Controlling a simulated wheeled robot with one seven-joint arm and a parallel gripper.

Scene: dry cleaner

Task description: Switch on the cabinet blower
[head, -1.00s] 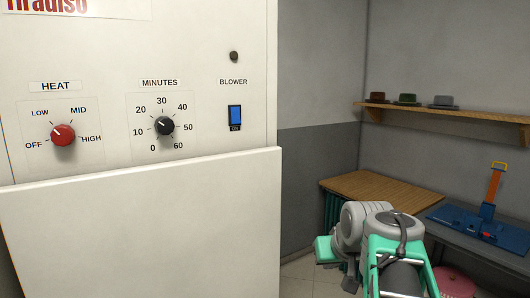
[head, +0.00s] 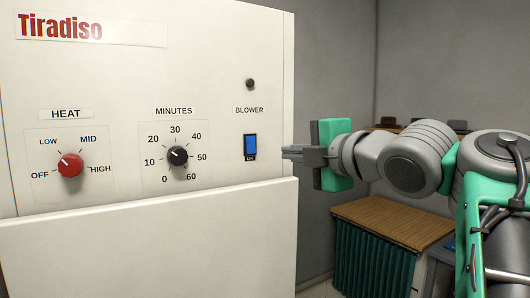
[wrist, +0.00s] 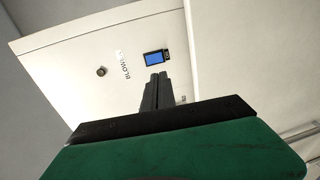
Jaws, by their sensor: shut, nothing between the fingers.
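The white cabinet (head: 230,50) fills the left of the head view. The blue blower switch (head: 250,146) sits on its panel under the BLOWER label, with an ON mark at its lower end. A dark round lamp (head: 250,84) above the label looks unlit. My gripper (head: 287,153) is shut and empty, to the right of the switch near the cabinet's right edge. In the wrist view the closed fingers (wrist: 158,78) point toward the switch (wrist: 155,58), just short of it in the picture. I cannot tell whether they touch the panel.
The red HEAT knob (head: 70,165) and the black MINUTES knob (head: 178,156) are left of the switch. A lower white panel (head: 150,240) juts out below. A wooden-topped table with a green curtain (head: 390,222) stands at the right, under a shelf with hats.

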